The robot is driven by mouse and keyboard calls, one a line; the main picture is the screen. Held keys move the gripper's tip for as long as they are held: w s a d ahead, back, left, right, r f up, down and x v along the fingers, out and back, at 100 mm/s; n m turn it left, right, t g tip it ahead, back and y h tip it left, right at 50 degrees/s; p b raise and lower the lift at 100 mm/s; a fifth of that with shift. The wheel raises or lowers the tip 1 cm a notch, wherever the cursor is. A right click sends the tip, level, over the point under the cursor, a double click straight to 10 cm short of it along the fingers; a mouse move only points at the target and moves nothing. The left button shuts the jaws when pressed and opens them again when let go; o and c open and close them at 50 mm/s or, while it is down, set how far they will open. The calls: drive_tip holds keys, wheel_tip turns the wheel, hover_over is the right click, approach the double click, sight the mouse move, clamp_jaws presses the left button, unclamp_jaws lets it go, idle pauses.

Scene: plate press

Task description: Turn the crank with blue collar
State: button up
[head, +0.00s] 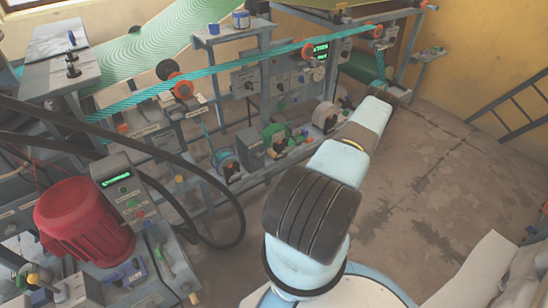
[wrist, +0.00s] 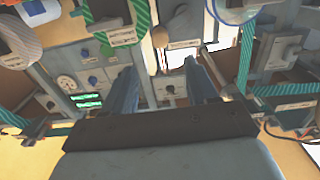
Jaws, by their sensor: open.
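A wheel-like part with a blue ring (head: 226,163) sits low on the grey frame in the head view, left of a similar green one (head: 277,138) and a cream one (head: 326,116). It appears to be the crank with blue collar; its handle is too small to make out. In the wrist view, a blue-rimmed part (wrist: 234,12), probably the same one, is cut by the top edge, right of a green-striped part (wrist: 122,28). My gripper (wrist: 162,78) is open and empty, its two blue fingers apart, touching nothing that I can see. In the head view, its fingers cannot be made out.
Teal striped web (head: 215,70) runs across the frame above the wheels. A red motor (head: 83,220) and a control box (head: 125,185) stand at left, with thick black hoses (head: 190,165) nearby. The floor (head: 430,190) at right is clear up to a ladder-like rack (head: 515,105).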

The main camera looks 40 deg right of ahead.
sight(275, 157)
drive_tip(key=w, duration=1.3)
drive_tip(key=shift+w, duration=0.35)
clamp_jaws()
